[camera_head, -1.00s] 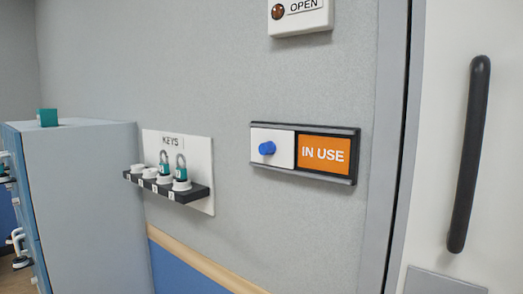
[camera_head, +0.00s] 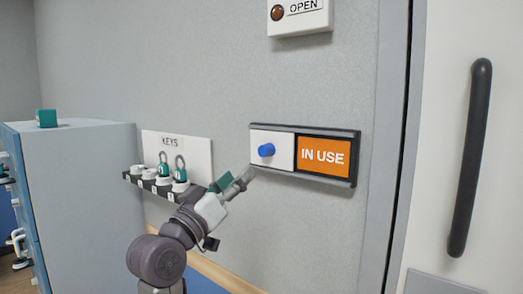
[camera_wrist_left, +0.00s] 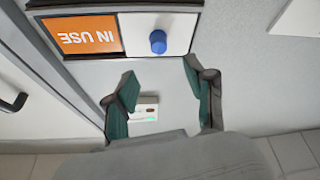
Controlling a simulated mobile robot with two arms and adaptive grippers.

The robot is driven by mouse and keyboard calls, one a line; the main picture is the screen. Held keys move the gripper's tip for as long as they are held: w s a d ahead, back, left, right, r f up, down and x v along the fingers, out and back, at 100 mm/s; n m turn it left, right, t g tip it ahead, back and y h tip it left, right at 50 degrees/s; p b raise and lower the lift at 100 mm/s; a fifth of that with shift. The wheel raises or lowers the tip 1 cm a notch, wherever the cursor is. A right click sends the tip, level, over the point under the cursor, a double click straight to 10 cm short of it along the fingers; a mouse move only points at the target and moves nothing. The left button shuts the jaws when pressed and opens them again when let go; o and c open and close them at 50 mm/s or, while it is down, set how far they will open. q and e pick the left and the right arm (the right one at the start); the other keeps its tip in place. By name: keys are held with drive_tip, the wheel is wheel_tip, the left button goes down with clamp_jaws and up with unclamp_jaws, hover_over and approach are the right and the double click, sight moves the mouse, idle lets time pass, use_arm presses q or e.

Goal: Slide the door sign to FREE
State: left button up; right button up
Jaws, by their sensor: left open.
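The door sign (camera_head: 350,182) is a dark frame on the grey wall. Its white sliding panel (camera_head: 283,137) with a blue knob (camera_head: 266,150) covers the left half, and an orange IN USE field (camera_head: 323,156) shows on the right. My left gripper (camera_head: 240,184) is below and slightly left of the white panel, apart from the knob. In the left wrist view the sign appears upside down; the blue knob (camera_wrist_left: 158,41) lies beyond the open, empty fingers (camera_wrist_left: 158,82), roughly between them. My right gripper is out of view.
A KEYS board (camera_head: 205,155) with padlocks on a dark shelf is left of my gripper. A grey cabinet (camera_head: 85,190) stands farther left. A door with a black handle (camera_head: 469,155) is at the right. An OPEN box (camera_head: 299,14) hangs above the sign.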

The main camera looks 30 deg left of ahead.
sight(262, 153)
use_arm(q)
drive_tip(key=p+x, duration=0.2)
drive_tip(key=x, duration=0.8)
drive_tip(key=shift+p, duration=0.3)
drive_tip(key=shift+w+r, duration=0.15)
drive_tip(key=shift+w, duration=0.35)
clamp_jaws()
